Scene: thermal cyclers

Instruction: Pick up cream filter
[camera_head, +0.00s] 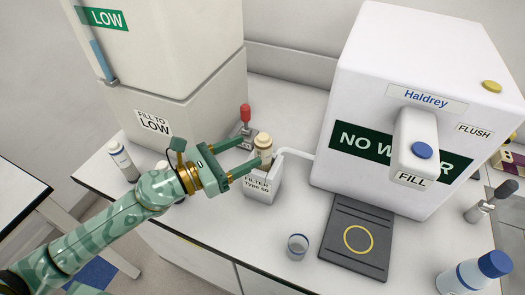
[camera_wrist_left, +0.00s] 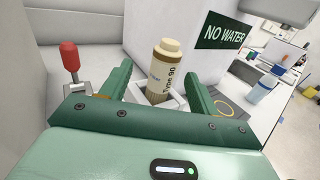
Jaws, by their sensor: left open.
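The filter's lower end is hidden in the holder. My right gripper is not in view.
A red-handled lever (camera_head: 245,115) stands behind the holder. The white Haldrey machine (camera_head: 350,100) stands right, its pipe reaching the holder. A clear cup (camera_head: 297,246) and dark pad (camera_head: 345,255) are in front. Bottles stand left (camera_head: 123,160) and right (camera_head: 472,274).

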